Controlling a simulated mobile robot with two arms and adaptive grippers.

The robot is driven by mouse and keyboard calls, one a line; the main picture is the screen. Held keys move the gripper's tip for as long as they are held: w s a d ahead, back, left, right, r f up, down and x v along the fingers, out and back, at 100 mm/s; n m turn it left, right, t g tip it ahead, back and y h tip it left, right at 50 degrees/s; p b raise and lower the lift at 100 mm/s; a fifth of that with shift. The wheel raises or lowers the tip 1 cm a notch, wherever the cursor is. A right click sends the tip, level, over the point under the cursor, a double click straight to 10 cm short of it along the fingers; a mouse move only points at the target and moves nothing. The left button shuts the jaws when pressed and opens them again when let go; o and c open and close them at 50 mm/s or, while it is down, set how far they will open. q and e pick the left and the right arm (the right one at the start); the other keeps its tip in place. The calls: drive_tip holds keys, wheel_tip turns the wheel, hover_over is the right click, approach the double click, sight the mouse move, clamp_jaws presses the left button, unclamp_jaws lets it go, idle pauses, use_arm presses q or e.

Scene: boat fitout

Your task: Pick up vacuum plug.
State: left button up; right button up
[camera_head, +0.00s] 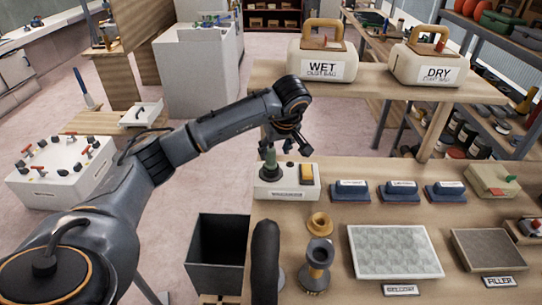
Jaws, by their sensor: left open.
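A grey-green upright piece (270,160), which looks like the vacuum plug, stands in the left part of a white box (287,189) with a label on its front. The box sits at the back left corner of the wooden workbench (380,215). My left gripper (288,142) points down just above and slightly right of the piece's top. It is open, with nothing seen between its fingers. I cannot tell whether a finger touches the piece. My right gripper is not in view.
Blue sanding blocks (351,190) stand along the bench. A raised shelf (380,80) carries the WET (322,58) and DRY (430,66) dust bags behind. A dark open bin (217,248) stands left of the bench.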

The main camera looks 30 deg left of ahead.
sight(272, 150)
use_arm(q)
drive_tip(key=shift+w+a, duration=0.3)
drive_tip(key=shift+a, duration=0.1)
drive_tip(key=shift+w+a+f+p, duration=0.15)
drive_tip(key=shift+a+p, duration=0.2)
drive_tip(key=p+x, duration=0.1)
drive_tip(key=x, duration=0.3)
drive_tip(key=shift+d, duration=0.1)
drive_tip(key=shift+w+f, duration=0.1)
drive_tip(key=shift+f, duration=0.25)
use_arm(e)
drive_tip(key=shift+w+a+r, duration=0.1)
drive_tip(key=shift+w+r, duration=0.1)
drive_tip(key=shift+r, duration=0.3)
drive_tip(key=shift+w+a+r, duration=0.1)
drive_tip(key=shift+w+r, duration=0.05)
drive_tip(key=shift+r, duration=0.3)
use_arm(q)
clamp_jaws()
